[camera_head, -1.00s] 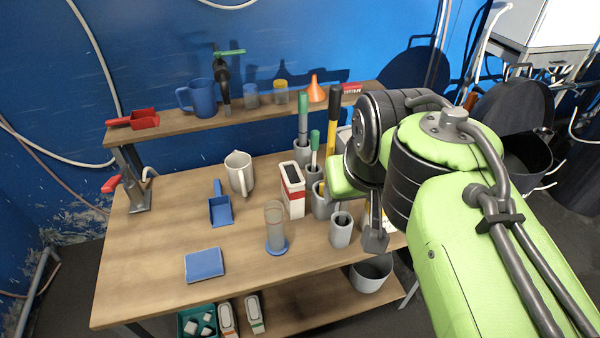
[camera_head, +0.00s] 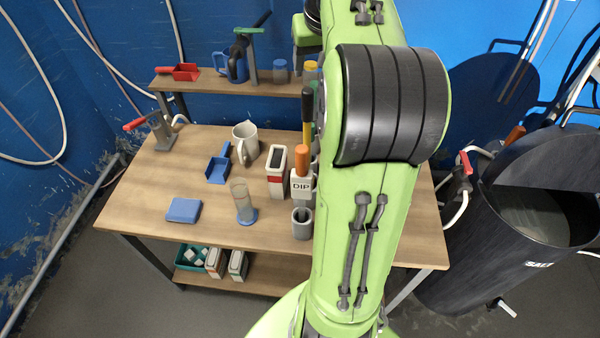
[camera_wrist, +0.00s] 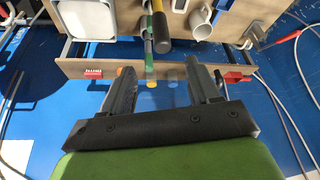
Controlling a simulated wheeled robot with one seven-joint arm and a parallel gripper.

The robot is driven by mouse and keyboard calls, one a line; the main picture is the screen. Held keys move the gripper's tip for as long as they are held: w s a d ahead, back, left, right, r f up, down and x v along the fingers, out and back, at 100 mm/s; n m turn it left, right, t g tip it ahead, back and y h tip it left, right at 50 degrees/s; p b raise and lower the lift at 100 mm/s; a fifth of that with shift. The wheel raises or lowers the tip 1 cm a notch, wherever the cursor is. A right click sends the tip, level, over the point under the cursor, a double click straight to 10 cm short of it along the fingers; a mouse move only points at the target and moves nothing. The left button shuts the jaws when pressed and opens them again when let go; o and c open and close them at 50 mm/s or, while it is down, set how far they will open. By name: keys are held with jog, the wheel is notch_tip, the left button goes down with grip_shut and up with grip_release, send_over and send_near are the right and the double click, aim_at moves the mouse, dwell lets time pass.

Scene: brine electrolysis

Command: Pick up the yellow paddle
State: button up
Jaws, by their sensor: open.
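The yellow paddle (camera_head: 308,108) stands upright among the holders on the workbench, with its dark handle up. My arm hides the area just right of it in the head view. In the wrist view the paddle (camera_wrist: 158,30) is at the top middle, its dark end pointing down the picture. My gripper (camera_wrist: 160,72) is open and empty, its two fingers spread apart. The paddle lies beyond the fingertips, roughly in line with the gap, and does not appear between them. My gripper cannot be made out in the head view.
An orange-handled tool (camera_head: 302,155) stands by a box marked DIP (camera_head: 302,184). A white jug (camera_head: 245,143), a glass cylinder (camera_head: 242,200) and a grey cup (camera_head: 302,223) are left of my arm. The raised shelf (camera_head: 205,82) holds several items. A black SALT barrel (camera_head: 470,245) stands right.

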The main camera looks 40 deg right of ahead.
send_near(307, 104)
jog(key=w, duration=0.2)
jog(key=x, duration=0.7)
jog(key=s+d+b+x, duration=0.1)
jog(key=x, duration=0.3)
jog(key=shift+f, duration=0.1)
jog(key=shift+w+d+f, duration=0.15)
jog(key=shift+d+f, duration=0.1)
jog(key=shift+f, duration=0.1)
jog(key=shift+a+r, duration=0.1)
jog(key=shift+a, duration=0.05)
jog(key=shift+c, duration=0.8)
grip_shut()
